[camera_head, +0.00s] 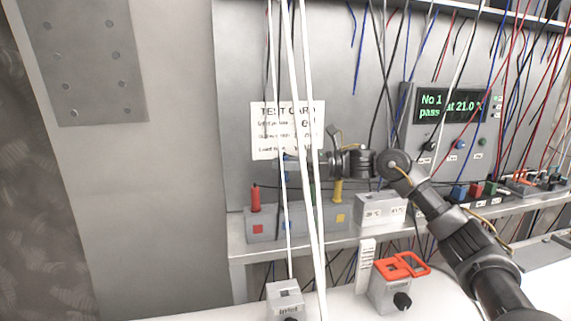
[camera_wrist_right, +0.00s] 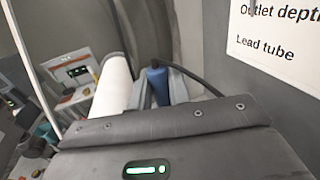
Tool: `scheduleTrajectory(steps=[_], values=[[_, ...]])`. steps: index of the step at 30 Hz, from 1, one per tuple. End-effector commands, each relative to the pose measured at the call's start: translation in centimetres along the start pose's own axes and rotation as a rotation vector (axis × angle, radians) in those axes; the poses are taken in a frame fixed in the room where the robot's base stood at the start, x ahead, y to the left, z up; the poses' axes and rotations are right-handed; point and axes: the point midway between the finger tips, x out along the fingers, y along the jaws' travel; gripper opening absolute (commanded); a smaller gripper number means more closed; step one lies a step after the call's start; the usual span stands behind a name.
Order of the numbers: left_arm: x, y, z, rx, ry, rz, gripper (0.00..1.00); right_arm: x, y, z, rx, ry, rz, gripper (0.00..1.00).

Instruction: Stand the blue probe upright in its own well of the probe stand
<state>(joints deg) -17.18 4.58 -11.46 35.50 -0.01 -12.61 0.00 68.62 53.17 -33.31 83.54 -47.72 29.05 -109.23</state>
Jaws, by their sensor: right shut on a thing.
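My right gripper (camera_head: 298,165) is shut on the blue probe, above the probe stand. The wrist view shows the blue probe (camera_wrist_right: 157,84) between the grey fingers, with a dark lead behind it. In the head view the white tubes partly hide the fingertips and the probe. The probe stand (camera_head: 274,231) is a grey block on the shelf. A red probe (camera_head: 255,199) stands upright at its left end and a yellow probe (camera_head: 338,191) at its right. A green probe (camera_head: 312,194) shows partly between them. The blue probe's own well is hidden. My left gripper is out of view.
White tubes (camera_head: 308,130) hang in front of the stand; one passes close beside the fingers in the wrist view (camera_wrist_right: 113,88). A test card (camera_head: 270,117) is on the wall behind. A grey box (camera_head: 380,209) stands right of the stand. Loose wires hang at the right.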

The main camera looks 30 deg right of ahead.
Motion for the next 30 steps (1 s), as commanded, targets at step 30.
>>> scheduleTrajectory(steps=[30], values=[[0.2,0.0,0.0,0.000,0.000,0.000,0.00,0.0,0.0,0.0,0.000,0.000,0.000,0.00]])
